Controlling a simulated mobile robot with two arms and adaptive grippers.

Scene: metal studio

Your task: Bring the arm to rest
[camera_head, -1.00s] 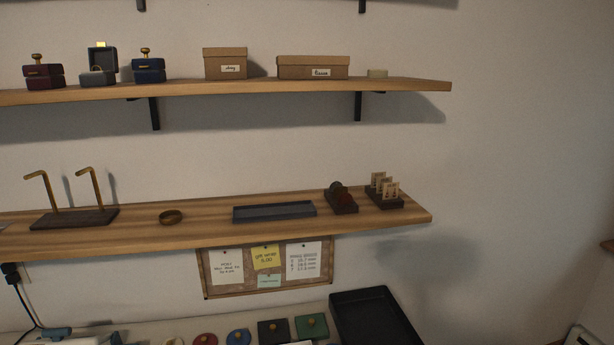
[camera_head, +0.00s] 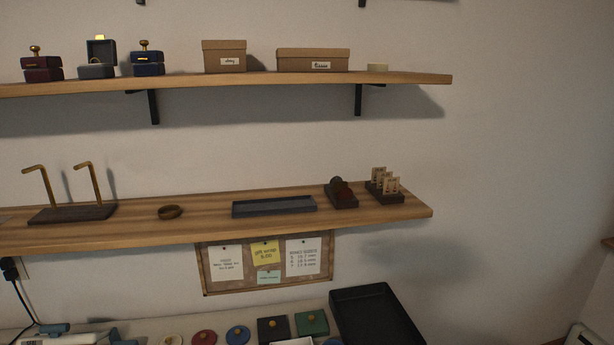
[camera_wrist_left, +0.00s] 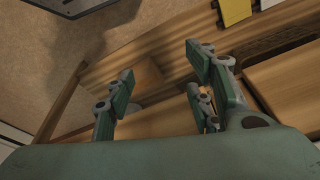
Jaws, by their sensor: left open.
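My left gripper (camera_wrist_left: 160,75) shows in the left wrist view. Its green-padded fingers are spread wide apart with nothing between them. Wooden surfaces (camera_wrist_left: 140,122) lie beyond the fingers. How far the fingers are from them I cannot tell. Neither of my grippers shows in the head view, and my right gripper is in no frame.
Below are a pinboard (camera_head: 217,281) and a black tray (camera_head: 374,318).

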